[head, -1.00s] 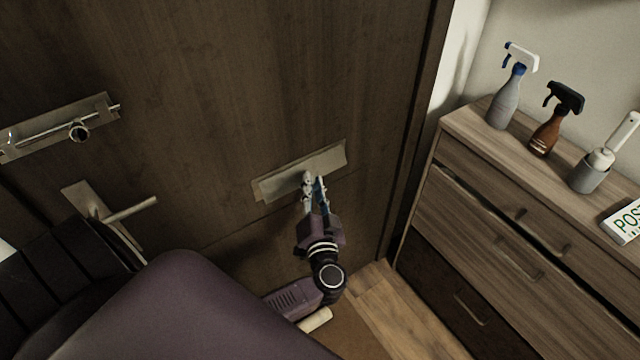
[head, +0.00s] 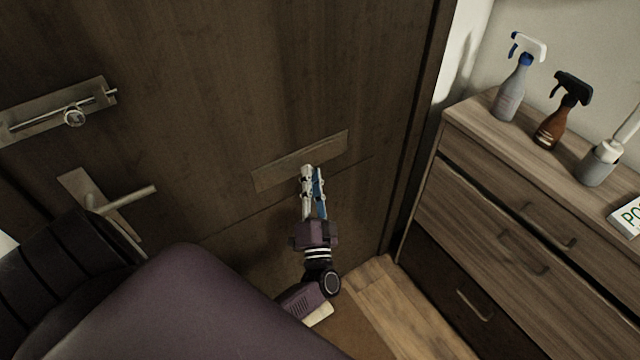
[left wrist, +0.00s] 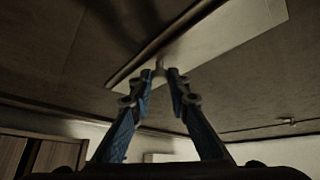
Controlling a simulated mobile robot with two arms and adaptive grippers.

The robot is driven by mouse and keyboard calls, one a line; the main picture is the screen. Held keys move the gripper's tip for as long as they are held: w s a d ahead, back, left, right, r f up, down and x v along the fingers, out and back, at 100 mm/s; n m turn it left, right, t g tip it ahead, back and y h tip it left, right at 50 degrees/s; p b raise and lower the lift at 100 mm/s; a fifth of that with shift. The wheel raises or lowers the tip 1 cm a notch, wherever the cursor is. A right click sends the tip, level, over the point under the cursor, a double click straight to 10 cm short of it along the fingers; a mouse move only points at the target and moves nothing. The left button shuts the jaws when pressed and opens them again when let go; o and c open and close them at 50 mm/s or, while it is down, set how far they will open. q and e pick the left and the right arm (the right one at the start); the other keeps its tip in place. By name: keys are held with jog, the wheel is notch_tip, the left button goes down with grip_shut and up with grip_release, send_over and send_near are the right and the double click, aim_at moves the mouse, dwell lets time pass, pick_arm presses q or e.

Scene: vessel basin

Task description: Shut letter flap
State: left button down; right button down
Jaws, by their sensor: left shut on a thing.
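The letter flap (head: 285,170) is a flat rectangular metal plate low on the dark wooden door (head: 230,90). In the head view it lies close to flush with the door. My left gripper (head: 313,168) is at the flap's lower edge, its fingers pointing up at the door. In the left wrist view the flap (left wrist: 220,42) is a pale plate above the fingers. The left gripper's fingertips (left wrist: 162,76) are shut on a small part at the flap's edge, mostly hidden between them. My right gripper is not in view.
A door handle (head: 125,200) and a bolt (head: 60,112) are on the door at left. A wooden drawer chest (head: 520,215) stands at right, with a grey spray bottle (head: 511,92), a brown spray bottle (head: 551,125) and a grey holder (head: 598,165) on top.

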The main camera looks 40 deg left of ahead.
pick_arm(q)
jog(key=shift+w+a+r+t+y+b, duration=0.2)
jog(key=shift+a+t+y+b, duration=0.25)
jog(key=shift+b, duration=0.2)
jog(key=shift+r, duration=0.1)
jog(key=c, duration=1.8)
grip_release()
jog(key=shift+s+a, duration=0.1)
jog(key=shift+f, duration=0.2)
jog(key=shift+h, duration=0.25)
jog(key=v, duration=1.2)
jog(key=shift+m, duration=0.3)
